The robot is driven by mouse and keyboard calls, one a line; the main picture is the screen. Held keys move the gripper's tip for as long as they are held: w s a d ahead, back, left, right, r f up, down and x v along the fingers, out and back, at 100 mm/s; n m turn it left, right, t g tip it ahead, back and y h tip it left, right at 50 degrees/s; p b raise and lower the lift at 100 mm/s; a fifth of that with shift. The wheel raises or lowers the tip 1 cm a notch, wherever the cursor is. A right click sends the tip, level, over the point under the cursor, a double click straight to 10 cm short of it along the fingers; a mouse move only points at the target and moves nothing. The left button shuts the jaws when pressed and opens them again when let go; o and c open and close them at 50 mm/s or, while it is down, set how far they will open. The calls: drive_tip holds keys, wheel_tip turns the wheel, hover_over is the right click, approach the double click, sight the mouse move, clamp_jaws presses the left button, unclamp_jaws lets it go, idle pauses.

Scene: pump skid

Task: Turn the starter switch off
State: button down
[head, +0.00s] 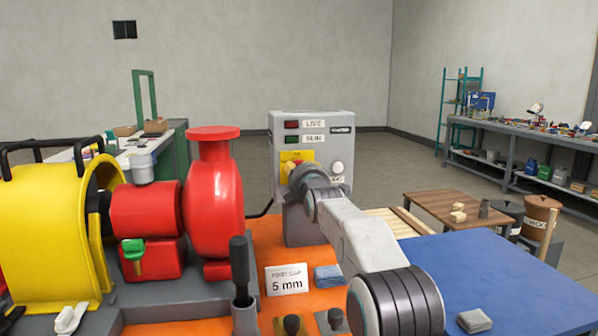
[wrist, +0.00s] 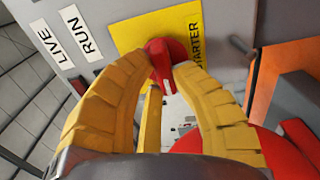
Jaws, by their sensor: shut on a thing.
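The grey starter box (head: 340,140) stands behind the pump, with LIVE and RUN labels and small lamps on its face. Its yellow starter plate (head: 284,158) is partly hidden behind my arm in the head view. In the wrist view the plate (wrist: 190,28) carries a red switch handle (wrist: 160,62). In the head view my gripper (head: 296,170) is at the plate, mostly hidden by my wrist. I cannot read the handle's setting.
A red pump (head: 215,200) and yellow guard (head: 50,235) stand left of the box on an orange base. A black upright lever (head: 239,270) and a "5 mm" card (head: 287,281) are in front. A blue surface (head: 500,280) lies right, with a small grey block (head: 474,320).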

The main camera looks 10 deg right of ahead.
drive_tip(key=shift+r, duration=0.1)
idle(0.3)
drive_tip(key=c, duration=1)
unclamp_jaws()
drive_tip(key=shift+s, duration=0.1)
drive_tip(key=shift+s+d, duration=0.1)
drive_tip(key=shift+s, duration=5.8)
